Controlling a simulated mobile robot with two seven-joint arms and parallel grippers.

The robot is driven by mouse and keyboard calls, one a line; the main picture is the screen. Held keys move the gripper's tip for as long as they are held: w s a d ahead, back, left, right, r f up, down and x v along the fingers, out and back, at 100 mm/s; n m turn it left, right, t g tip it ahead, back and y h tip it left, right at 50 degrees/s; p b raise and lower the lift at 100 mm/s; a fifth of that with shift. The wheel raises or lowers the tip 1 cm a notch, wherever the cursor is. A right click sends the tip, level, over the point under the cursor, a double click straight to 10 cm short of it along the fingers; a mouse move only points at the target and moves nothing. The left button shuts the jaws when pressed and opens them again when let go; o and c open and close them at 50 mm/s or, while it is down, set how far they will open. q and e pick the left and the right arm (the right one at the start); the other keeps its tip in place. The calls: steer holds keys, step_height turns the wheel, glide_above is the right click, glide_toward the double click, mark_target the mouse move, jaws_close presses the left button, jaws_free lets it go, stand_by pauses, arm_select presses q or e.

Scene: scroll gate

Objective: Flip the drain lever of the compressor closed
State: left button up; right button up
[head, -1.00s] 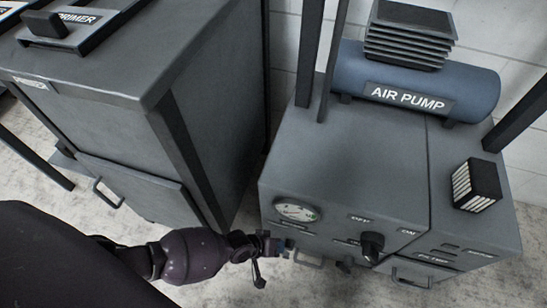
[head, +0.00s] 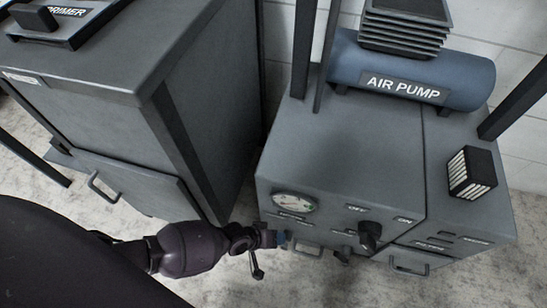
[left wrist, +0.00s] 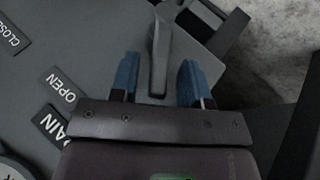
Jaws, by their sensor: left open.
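The compressor (head: 340,150) is a grey cabinet with a blue AIR PUMP tank (head: 405,75) on top. My left gripper (head: 283,240) is at its front, below the round gauge (head: 295,203). In the left wrist view the blue fingertips (left wrist: 157,80) are open, one on either side of a dark lever (left wrist: 157,55) lying between them. Gaps show on both sides of the lever, so it is not clamped. OPEN (left wrist: 62,88), a partly cut-off CLOSED (left wrist: 12,38) and a partly hidden DRAIN label (left wrist: 50,125) are beside it. My right gripper is not in view.
A black rotary knob (head: 369,235) and a drawer handle (head: 408,268) are on the compressor's front, right of the gripper. A grey PRIMER cabinet (head: 90,80) stands at left, with a floor gap between the cabinets. Dark posts (head: 305,50) rise behind.

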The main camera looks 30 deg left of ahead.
arm_select(q)
steer(key=p+v, duration=0.4)
steer(key=v, duration=0.6)
steer(key=shift+s+r, duration=0.15)
steer(key=shift+r, duration=0.1)
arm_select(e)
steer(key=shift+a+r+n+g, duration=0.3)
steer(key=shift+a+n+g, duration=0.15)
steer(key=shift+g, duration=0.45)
arm_select(q)
steer(key=shift+a, duration=0.15)
